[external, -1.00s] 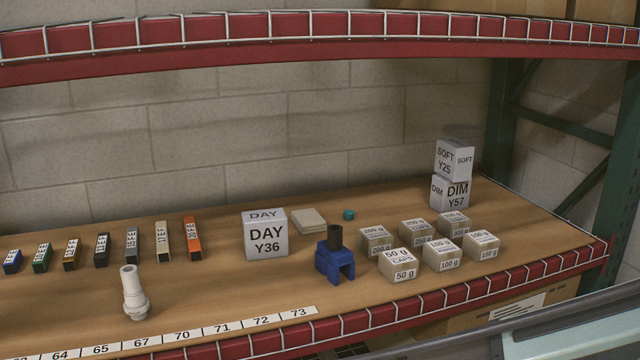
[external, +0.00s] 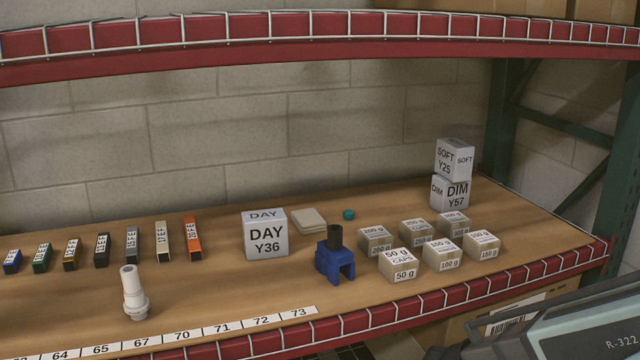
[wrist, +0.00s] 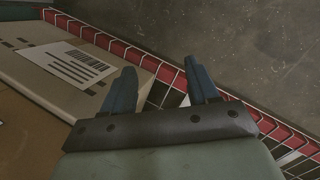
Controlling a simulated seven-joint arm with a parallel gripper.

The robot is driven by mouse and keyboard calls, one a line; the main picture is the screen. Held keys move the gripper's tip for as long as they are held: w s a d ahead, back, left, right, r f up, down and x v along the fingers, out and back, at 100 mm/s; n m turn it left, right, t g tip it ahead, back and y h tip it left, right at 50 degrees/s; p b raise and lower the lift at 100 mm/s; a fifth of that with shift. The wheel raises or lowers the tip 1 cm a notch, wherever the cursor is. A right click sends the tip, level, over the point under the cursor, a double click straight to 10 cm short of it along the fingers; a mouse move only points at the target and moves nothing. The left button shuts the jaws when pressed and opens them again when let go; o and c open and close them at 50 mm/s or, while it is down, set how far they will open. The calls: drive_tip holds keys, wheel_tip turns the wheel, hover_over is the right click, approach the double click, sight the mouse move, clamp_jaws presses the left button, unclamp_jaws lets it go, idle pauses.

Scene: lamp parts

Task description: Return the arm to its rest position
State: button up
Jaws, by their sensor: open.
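My gripper (wrist: 162,88) shows in the wrist view with its two blue fingers apart and nothing between them. It is off the shelf, above a lower level with cardboard boxes and a red wire-edged rail. In the external view the gripper is out of frame; only part of my arm (external: 590,330) shows at the bottom right. On the shelf (external: 200,290), a blue clamp-like part with a black tube (external: 334,258) stands upright. A white stepped part (external: 134,293) stands at the front left. A small teal piece (external: 348,215) lies behind the blue part.
A DAY Y36 box (external: 265,235) stands mid-shelf, with a DIM box (external: 450,194) under a SOFT box (external: 454,160) at right. Several weight boxes (external: 404,266) and coloured blocks (external: 132,246) stand in groups. A red wire rail (external: 440,303) edges the shelf. A cardboard box (wrist: 85,75) lies below.

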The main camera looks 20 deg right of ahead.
drive_tip(key=s+d+r+m+g+y, duration=0.1)
drive_tip(key=s+d, duration=0.4)
drive_tip(key=s, duration=0.5)
drive_tip(key=s+d+r+m+g+y, duration=0.2)
drive_tip(key=s+d+m+g, duration=0.2)
drive_tip(key=s, duration=0.6)
drive_tip(key=shift+s+d+r+m+g+y, duration=0.25)
drive_tip(key=shift+d+m+g+y, duration=0.15)
drive_tip(key=shift+d+m, duration=0.1)
